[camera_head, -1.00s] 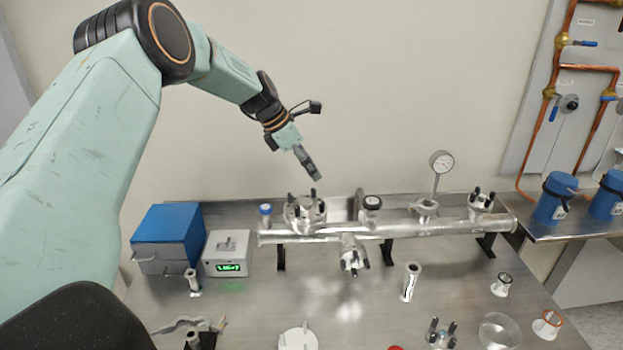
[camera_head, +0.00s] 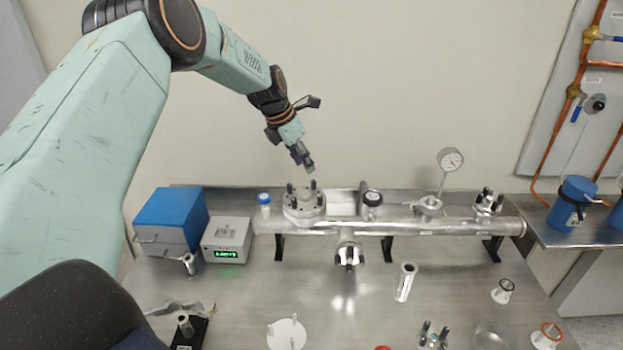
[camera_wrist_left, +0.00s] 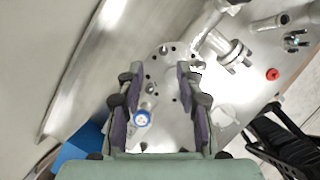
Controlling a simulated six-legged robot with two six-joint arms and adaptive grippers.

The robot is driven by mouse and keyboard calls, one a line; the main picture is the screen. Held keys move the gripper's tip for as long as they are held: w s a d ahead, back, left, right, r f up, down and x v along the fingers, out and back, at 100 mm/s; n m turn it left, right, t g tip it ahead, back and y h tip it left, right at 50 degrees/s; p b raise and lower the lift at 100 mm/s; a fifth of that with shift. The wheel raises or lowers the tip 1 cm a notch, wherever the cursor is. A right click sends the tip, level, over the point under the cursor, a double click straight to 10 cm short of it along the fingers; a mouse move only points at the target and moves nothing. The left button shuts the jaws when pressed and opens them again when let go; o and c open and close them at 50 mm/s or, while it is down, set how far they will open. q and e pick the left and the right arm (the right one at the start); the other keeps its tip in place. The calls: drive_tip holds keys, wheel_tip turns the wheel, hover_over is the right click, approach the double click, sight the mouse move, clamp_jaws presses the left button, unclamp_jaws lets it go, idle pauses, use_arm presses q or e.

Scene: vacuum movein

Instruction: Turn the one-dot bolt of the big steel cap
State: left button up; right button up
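The big steel cap (camera_head: 304,206) is a round flange with dark upright bolts, on top of the left part of the steel pipe (camera_head: 385,229). Its bolt dots are too small to read. My left gripper (camera_head: 303,160) points down above the cap, apart from it. In the left wrist view my left gripper (camera_wrist_left: 160,78) has its two fingers spread with nothing held between them. The cap's holed flange (camera_wrist_left: 166,54) shows between and beyond the fingertips, partly hidden by them. My right gripper is not in view.
A blue-topped fitting (camera_head: 264,203) stands left of the cap, and a dark-topped one (camera_head: 371,205) stands to its right. A pressure gauge (camera_head: 450,160) rises farther right. A blue box (camera_head: 171,220) and a display unit (camera_head: 227,240) stand at left. Loose parts lie in front.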

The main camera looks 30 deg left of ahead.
sight(313, 181)
use_arm(q)
drive_tip(key=shift+d+f, duration=0.15)
drive_tip(key=shift+f, duration=0.4)
drive_tip(key=x, duration=0.5)
drive_tip(key=shift+w+d+f, duration=0.15)
drive_tip(key=shift+w+f, duration=0.1)
drive_tip(key=shift+w, duration=0.05)
drive_tip(key=shift+w+f, duration=0.1)
drive_tip(key=shift+f, duration=0.2)
drive_tip(key=shift+s+d+r, duration=0.2)
drive_tip(key=shift+s+r, duration=0.2)
drive_tip(key=shift+w, duration=0.1)
drive_tip(key=shift+c, duration=0.9)
drive_tip(key=shift+w+a+f, duration=0.25)
drive_tip(key=shift+w+f, duration=0.05)
drive_tip(key=shift+f, duration=0.05)
drive_tip(key=c, duration=0.5)
drive_tip(key=shift+s+d+r, duration=0.1)
drive_tip(key=shift+d+r, duration=0.05)
clamp_jaws()
